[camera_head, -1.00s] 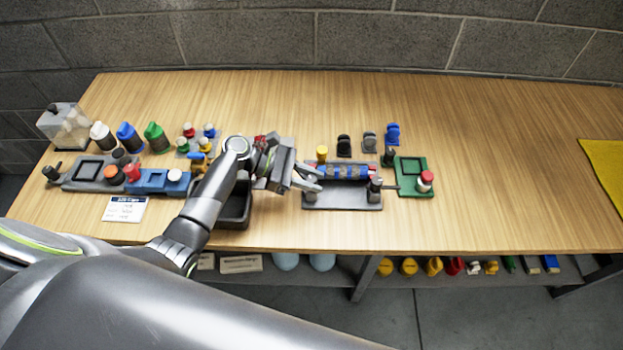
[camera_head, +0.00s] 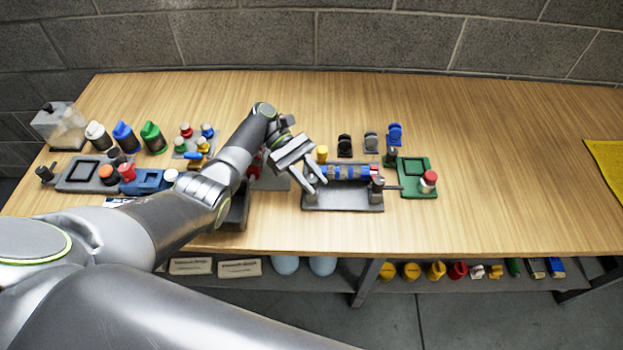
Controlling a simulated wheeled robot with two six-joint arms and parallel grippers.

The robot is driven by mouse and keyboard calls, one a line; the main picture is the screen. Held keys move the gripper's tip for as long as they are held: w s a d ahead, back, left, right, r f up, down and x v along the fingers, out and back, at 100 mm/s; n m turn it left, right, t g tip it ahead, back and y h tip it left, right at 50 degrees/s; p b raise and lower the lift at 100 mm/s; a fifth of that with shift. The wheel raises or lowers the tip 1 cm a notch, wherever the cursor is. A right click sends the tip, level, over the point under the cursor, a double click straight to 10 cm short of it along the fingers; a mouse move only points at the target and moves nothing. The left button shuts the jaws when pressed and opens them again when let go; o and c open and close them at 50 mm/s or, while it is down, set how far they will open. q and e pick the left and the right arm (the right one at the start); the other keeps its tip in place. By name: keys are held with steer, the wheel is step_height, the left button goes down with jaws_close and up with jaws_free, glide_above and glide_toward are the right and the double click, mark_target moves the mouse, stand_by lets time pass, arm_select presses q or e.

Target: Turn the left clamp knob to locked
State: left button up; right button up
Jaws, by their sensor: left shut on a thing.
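A grey clamp fixture (camera_head: 342,198) stands near the table's front, right of the picture's middle. A blue part with coloured bands (camera_head: 350,171) lies across it. A dark upright clamp knob (camera_head: 376,188) with a lever pointing right stands at the fixture's right end. My left gripper (camera_head: 315,180) is at the fixture's left end, pointing down, with its fingers shut on what seems to be the left clamp knob. The fingers mostly hide that knob, so its turn position cannot be told. My right gripper is not in view.
A green block with a red-topped knob (camera_head: 428,180) stands right of the fixture. A yellow cap (camera_head: 322,153) and several small dark and blue pieces stand behind it. Bottles (camera_head: 124,137) and a grey-and-blue fixture (camera_head: 92,174) stand at left.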

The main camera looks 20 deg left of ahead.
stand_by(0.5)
arm_select(q)
steer(key=o, duration=1)
steer(key=shift+r, duration=0.15)
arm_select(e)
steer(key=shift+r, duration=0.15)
